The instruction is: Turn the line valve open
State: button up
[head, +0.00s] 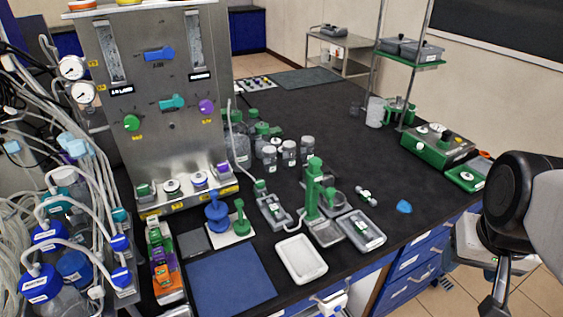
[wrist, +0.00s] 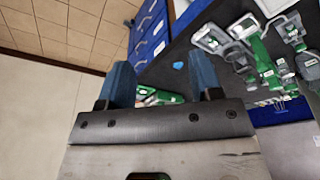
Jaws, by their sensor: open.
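The steel control panel (head: 150,130) stands at the left of the bench in the head view. It carries a blue lever handle (head: 160,53), a teal lever handle (head: 172,102) below it, a green knob (head: 132,123) and a purple knob (head: 206,106). The labels are too small to read, so I cannot tell which is the line valve. My gripper (wrist: 163,82) shows in the wrist view with its two blue fingers spread apart and nothing between them. My arm is at the far right of the head view, well away from the panel.
Tubing and bottles (head: 45,282) crowd the left side. A white tray (head: 301,259), a blue mat (head: 231,281), a green stand (head: 313,190) and jars (head: 289,152) occupy the front and middle. A green-based device (head: 438,146) stands at right. The bench's far middle is clear.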

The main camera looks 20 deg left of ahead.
jog(key=w+a+r+n, duration=0.1)
jog(key=w+a, duration=0.4)
jog(key=w, duration=0.2)
jog(key=w+a+r, duration=0.1)
jog(key=w+a, duration=0.3)
jog(key=w, duration=0.4)
jog(key=n+g, duration=0.3)
jog(key=n, duration=0.1)
send_over(260, 182)
jog(key=f, duration=1.7)
jog(key=shift+s+d, duration=0.1)
jog(key=shift+d, duration=0.25)
jog(key=shift+a+f, duration=0.2)
jog(key=shift+a, duration=0.15)
jog(key=shift+f, duration=0.1)
jog(key=shift+f, duration=3.85)
